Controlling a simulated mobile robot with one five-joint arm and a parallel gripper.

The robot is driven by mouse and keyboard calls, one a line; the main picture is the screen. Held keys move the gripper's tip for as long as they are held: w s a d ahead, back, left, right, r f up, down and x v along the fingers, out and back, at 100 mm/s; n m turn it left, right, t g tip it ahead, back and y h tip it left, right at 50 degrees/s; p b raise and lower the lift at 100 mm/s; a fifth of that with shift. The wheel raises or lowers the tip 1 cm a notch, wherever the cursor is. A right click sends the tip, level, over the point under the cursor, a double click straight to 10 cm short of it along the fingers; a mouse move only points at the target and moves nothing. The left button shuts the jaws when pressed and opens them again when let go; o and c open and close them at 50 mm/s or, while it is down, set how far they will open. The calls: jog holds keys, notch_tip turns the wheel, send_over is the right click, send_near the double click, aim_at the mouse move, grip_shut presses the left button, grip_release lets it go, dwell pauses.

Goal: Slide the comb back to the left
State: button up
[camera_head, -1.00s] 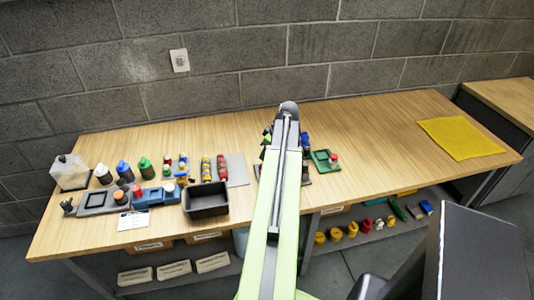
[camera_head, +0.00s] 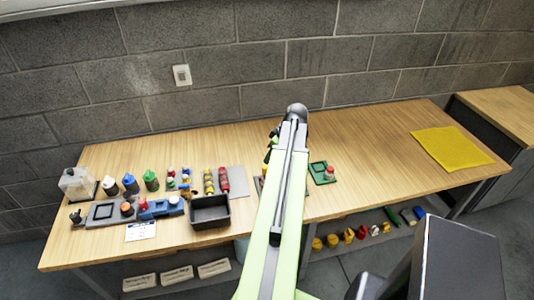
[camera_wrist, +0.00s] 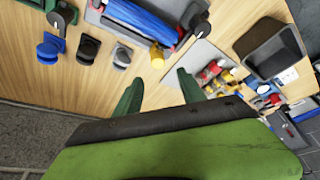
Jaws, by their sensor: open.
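My gripper (camera_wrist: 160,88) shows in the wrist view as two green fingers spread apart, with nothing between them. Beyond the fingertips is a grey board (camera_wrist: 171,55) bearing a long blue and green piece (camera_wrist: 145,18) with a reddish streak. It may be the comb, but I cannot tell for sure. The fingers appear apart from it. A dark round knob (camera_wrist: 200,27) stands at its right end. In the head view my own arm covers most of this area, and the gripper's fingers are hidden there.
A black bin (camera_head: 210,212) stands left of my arm, with bottles and small coloured parts further left. A small green tray (camera_head: 320,172) lies right of the arm. A yellow mat (camera_head: 452,148) lies at the right. The wooden table (camera_head: 385,145) between them is clear.

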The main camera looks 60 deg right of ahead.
jog(key=p+v, duration=0.6)
jog(key=v, duration=0.3)
jog(key=shift+p, duration=0.3)
jog(key=w+a+f+n+g+y+b, duration=0.15)
jog(key=w+a+n, duration=0.55)
jog(key=w+a, duration=2)
jog(key=w+a+f+n+g+y+b, duration=0.1)
jog(key=w+a, duration=0.3)
jog(key=a, duration=0.8)
jog(key=w+a+f+n+g+b, duration=0.1)
jog(key=w+a+f, duration=0.15)
jog(key=a, duration=0.95)
jog(key=s+a+m+g+h, duration=0.1)
jog(key=s+a+m, duration=0.3)
jog(key=a+m, duration=0.4)
jog(key=shift+a+h, duration=0.35)
jog(key=shift+h, duration=0.2)
